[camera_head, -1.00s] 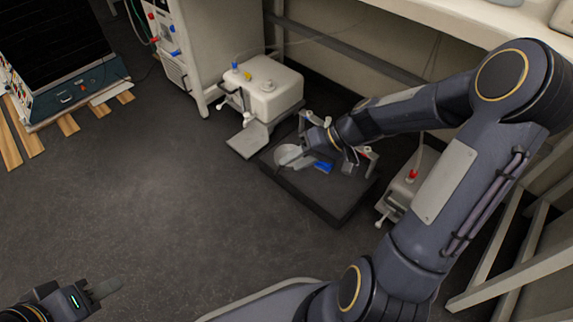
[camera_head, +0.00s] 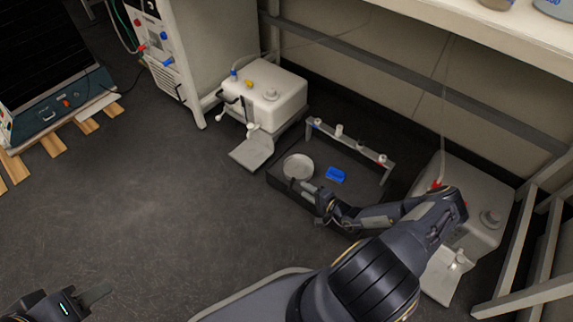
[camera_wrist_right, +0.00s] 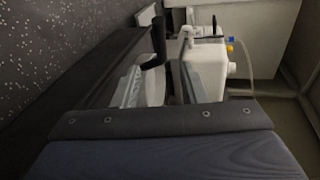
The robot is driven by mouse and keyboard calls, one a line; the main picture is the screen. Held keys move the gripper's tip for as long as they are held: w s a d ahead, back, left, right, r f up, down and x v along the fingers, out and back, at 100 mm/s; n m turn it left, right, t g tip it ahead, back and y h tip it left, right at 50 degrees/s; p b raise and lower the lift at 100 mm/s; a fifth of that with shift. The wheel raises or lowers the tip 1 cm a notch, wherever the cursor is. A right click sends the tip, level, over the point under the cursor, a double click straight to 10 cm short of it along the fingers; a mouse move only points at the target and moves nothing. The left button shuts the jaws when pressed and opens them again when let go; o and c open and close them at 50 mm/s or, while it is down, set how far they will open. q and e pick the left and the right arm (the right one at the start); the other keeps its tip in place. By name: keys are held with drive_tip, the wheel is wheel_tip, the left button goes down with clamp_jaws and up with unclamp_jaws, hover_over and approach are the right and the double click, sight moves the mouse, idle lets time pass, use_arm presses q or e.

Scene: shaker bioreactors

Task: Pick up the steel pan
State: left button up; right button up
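The steel pan (camera_head: 299,166) is a small round light-grey dish at the left end of the dark low platform. In the right wrist view its pale body (camera_wrist_right: 155,88) and black handle (camera_wrist_right: 154,52) show between the two fingers. My right gripper (camera_head: 303,186) is beside the pan's near edge, close to the handle. Its fingers (camera_wrist_right: 160,88) are apart, with no clear contact on the handle. My left gripper (camera_head: 97,295) is at the lower left, far from the pan, with nothing visible in it; its finger gap is not clear.
A white tank (camera_head: 268,92) stands at the left, another (camera_head: 468,205) at the right. A bench (camera_head: 480,40) overhangs behind.

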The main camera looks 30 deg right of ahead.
sight(292, 181)
drive_tip(key=b+x, duration=0.4)
drive_tip(key=x, duration=0.3)
drive_tip(key=shift+w+a+f+b, duration=0.1)
drive_tip(key=shift+w+a+b, duration=0.05)
drive_tip(key=shift+w+b, duration=0.2)
drive_tip(key=shift+w, duration=0.1)
clamp_jaws()
